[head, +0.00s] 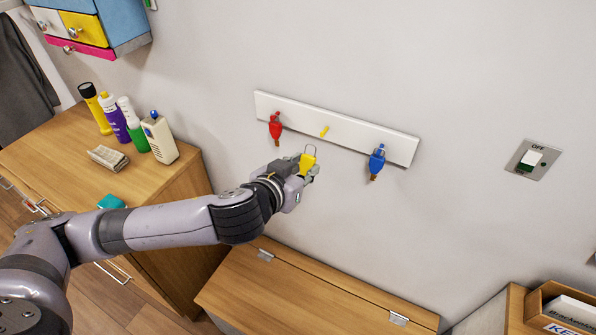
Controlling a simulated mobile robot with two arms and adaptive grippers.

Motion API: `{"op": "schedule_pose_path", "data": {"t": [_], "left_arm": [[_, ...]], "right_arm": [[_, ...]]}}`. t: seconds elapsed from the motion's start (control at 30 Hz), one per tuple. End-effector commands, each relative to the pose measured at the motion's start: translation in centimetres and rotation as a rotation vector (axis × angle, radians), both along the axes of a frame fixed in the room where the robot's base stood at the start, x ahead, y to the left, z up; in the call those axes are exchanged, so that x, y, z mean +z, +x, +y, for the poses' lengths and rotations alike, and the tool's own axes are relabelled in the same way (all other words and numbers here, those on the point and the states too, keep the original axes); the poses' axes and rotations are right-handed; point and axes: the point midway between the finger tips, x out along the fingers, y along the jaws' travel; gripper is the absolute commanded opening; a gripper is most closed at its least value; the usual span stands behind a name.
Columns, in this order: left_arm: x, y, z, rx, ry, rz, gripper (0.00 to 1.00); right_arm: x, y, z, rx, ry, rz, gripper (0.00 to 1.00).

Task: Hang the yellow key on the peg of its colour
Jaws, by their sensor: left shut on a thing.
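My left gripper (304,172) is shut on the yellow key (307,162), which has a yellow tag and a thin loop standing up at its top. The key is held in front of the wall, just below and left of the yellow peg (324,131). The loop appears apart from the peg, though depth is hard to judge. The yellow peg is bare, in the middle of a white board (350,133) on the wall. A red key (275,128) hangs at the board's left and a blue key (376,162) at its right. My right gripper is not in view.
A wooden cabinet (60,150) with several bottles and a folded cloth (108,158) stands at the left. A wooden chest (300,290) lies below the board. A switch (530,160) is on the wall at the right. A coloured drawer unit (95,25) hangs upper left.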

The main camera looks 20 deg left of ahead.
Motion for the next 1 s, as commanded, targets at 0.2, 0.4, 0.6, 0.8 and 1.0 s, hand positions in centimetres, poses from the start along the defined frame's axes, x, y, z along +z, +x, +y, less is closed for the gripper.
{"op": "schedule_pose_path", "data": {"t": [0.2,0.4,0.6,0.8,1.0], "left_arm": [[-0.1,1.4,-0.2,0.003,0.001,-0.001,0.05],[-0.3,2.5,-0.5,0.001,0.000,-0.001,0.05],[-0.3,3.7,-0.7,0.002,0.001,-0.001,0.05],[-0.4,4.9,-0.9,0.001,0.001,-0.002,0.05],[-0.6,6.1,-1.1,0.002,0.002,-0.001,0.05]], "right_arm": [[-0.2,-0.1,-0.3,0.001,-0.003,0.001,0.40],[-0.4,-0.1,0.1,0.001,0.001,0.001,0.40],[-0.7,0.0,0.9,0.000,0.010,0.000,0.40],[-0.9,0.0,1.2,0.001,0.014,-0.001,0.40],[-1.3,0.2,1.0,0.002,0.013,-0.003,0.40]]}}
